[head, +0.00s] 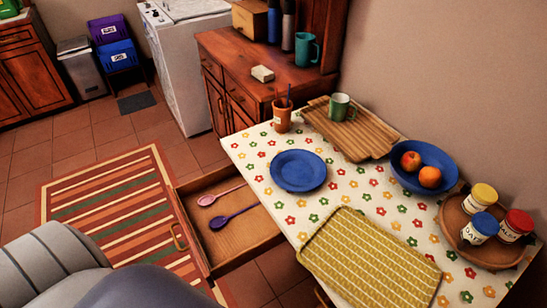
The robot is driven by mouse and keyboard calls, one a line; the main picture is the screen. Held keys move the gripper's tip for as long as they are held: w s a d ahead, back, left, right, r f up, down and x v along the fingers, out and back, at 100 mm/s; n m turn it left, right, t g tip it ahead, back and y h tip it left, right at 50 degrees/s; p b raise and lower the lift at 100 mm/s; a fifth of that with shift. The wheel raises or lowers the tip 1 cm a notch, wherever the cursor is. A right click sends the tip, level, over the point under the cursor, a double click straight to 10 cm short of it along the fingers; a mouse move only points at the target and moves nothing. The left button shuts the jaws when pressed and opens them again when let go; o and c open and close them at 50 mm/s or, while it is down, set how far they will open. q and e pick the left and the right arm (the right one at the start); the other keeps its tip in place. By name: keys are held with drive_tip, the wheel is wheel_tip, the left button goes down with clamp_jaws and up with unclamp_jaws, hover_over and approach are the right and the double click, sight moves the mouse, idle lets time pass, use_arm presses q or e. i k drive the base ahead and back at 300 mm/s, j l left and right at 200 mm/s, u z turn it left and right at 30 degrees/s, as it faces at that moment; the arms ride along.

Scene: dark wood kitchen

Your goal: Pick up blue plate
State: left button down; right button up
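The blue plate (298,171) lies flat and empty on the flowered tablecloth, near the table's left edge and just above the open drawer. It is fully visible and nothing touches it. Neither of my grippers shows in the head view. Only a large grey rounded part fills the lower left corner, well apart from the plate.
An open drawer (248,243) with two spoons juts out left of the table. A terracotta cup (281,117), wooden board (335,134) with green mug (339,106), blue fruit bowl (407,184), jar tray (452,222) and yellow patterned tray (370,262) surround the plate.

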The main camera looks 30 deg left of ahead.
sight(293, 170)
drive_tip(key=u, duration=0.7)
